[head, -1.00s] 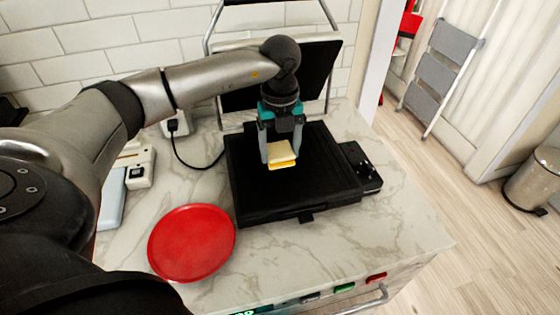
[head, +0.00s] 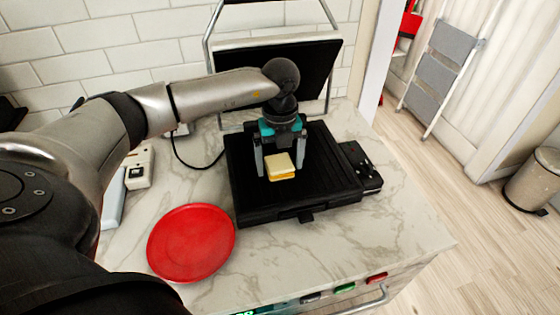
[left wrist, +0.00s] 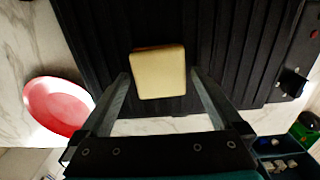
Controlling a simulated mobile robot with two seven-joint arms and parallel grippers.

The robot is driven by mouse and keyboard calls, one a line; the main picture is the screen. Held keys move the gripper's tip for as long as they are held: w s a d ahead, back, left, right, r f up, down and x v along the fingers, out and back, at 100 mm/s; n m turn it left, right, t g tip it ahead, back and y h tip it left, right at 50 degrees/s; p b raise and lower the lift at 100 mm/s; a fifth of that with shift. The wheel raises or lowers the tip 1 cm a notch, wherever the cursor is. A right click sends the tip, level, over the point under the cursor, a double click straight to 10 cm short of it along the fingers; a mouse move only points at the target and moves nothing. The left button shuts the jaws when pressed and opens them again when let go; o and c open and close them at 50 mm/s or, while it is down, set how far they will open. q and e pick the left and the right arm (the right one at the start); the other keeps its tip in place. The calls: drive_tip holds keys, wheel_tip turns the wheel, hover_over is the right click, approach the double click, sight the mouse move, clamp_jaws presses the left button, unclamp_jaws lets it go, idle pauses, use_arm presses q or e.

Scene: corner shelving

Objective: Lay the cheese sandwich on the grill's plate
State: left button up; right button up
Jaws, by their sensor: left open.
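The cheese sandwich (head: 280,167), pale bread with a yellow edge, lies on the black ribbed plate of the open grill (head: 325,178). In the left wrist view the sandwich (left wrist: 158,73) shows from above, with the dark ribs of the grill (left wrist: 235,50) around it. My left gripper (head: 279,164) is over the plate, pointing down, with one finger on each side of the sandwich. The fingers are open, and the wrist view shows a gap between each finger and the bread. My right gripper is not in view.
A red plate (head: 191,243) lies on the marble counter (head: 330,240) left of the grill. The grill's raised lid (head: 318,62) stands behind my left wrist. A white socket box (head: 139,168) is at the left. The counter's front strip is clear.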

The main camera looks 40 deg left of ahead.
sight(280, 164)
use_arm(q)
drive_tip(key=shift+r, duration=0.1)
wheel_tip(280, 164, up, 12)
idle(0.5)
